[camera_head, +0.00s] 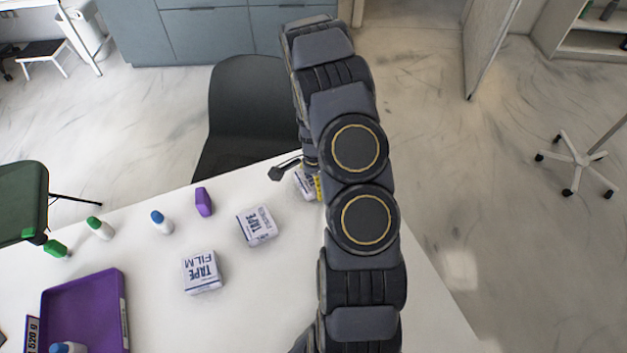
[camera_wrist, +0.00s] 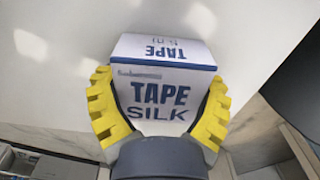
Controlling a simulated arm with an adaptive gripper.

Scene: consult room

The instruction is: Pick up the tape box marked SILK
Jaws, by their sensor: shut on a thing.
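The tape box marked SILK (camera_wrist: 158,92) fills the middle of the wrist view, white with dark blue letters. My gripper (camera_wrist: 158,108) has its yellow ridged fingers on both sides of it and is shut on it. In the head view the held box (camera_head: 304,184) shows partly beside my arm, near the far right edge of the white table, with a yellow finger of my gripper (camera_head: 318,188) against it. My arm hides the rest. Whether the box touches the table cannot be told.
Two other tape boxes lie on the table (camera_head: 140,240): one marked FILM (camera_head: 202,271) and one (camera_head: 256,226) nearer my gripper. A purple bottle (camera_head: 203,201), a blue-capped bottle (camera_head: 161,221), green-capped bottles (camera_head: 100,228) and a purple tray (camera_head: 88,300) stand left. A dark chair (camera_head: 245,110) is behind.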

